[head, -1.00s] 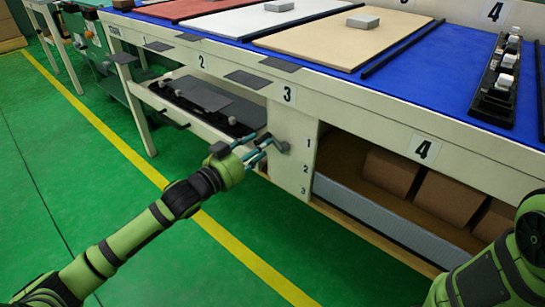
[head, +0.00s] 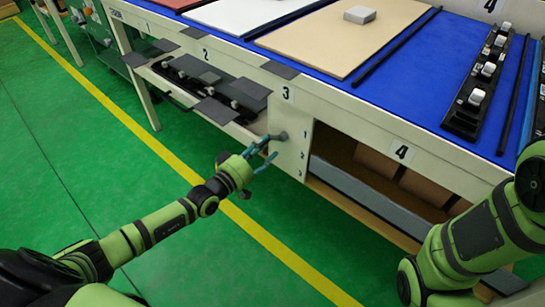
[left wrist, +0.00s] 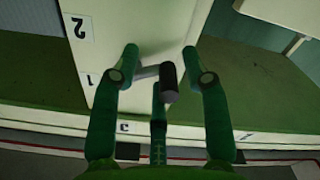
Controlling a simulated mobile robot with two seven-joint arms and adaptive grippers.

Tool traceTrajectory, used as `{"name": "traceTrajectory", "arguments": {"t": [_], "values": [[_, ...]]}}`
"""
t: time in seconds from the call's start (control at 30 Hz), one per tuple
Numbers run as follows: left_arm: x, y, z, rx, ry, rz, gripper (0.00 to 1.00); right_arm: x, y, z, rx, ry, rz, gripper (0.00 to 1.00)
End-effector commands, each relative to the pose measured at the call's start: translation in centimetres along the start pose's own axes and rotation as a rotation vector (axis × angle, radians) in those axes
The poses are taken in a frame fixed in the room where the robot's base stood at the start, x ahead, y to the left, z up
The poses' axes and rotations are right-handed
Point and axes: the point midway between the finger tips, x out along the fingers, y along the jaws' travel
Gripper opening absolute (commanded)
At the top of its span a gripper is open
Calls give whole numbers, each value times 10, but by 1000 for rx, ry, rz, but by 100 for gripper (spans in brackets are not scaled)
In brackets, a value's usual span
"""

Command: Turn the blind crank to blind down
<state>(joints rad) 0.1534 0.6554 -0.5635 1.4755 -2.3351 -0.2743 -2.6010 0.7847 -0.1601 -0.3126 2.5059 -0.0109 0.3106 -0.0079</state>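The blind crank (head: 283,136) is a small grey handle on the cream end panel marked 1, 2, 3. In the left wrist view its dark cylindrical knob (left wrist: 169,82) stands at the end of a grey arm. My left gripper (head: 266,158) is just left of and below the crank. Its fingers (left wrist: 160,66) are spread, with the knob appearing between them. I cannot tell whether they touch it. A grey panel, perhaps the blind (head: 365,192), spans the lower part of the opening right of the crank. My right arm is at the right, its gripper out of view.
Brown boxes (head: 425,187) sit inside the opening. The blue-topped workbench (head: 420,75) overhangs the crank panel. A shelf with dark racks (head: 215,98) is to the left. Green floor with a yellow line (head: 270,240) is clear in front.

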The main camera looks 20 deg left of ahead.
Motion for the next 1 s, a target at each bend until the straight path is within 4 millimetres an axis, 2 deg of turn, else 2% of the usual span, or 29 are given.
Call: {"name": "traceTrajectory", "arguments": {"t": [0.03,0.2,0.4,0.6,1.0], "values": [[-1,-2,9,-109,-4,-4,43,-5,-1,-3,0,0,0,0],[-1,6,24,-462,-6,-5,43,-11,-1,-6,0,0,0,0],[-1,17,31,-742,-5,-5,43,-13,-2,-7,0,0,0,0],[-1,20,33,-834,-6,-6,43,-13,-2,-7,0,0,0,0],[-7,20,32,-835,-6,-8,43,-11,-1,-6,0,0,0,0]]}}
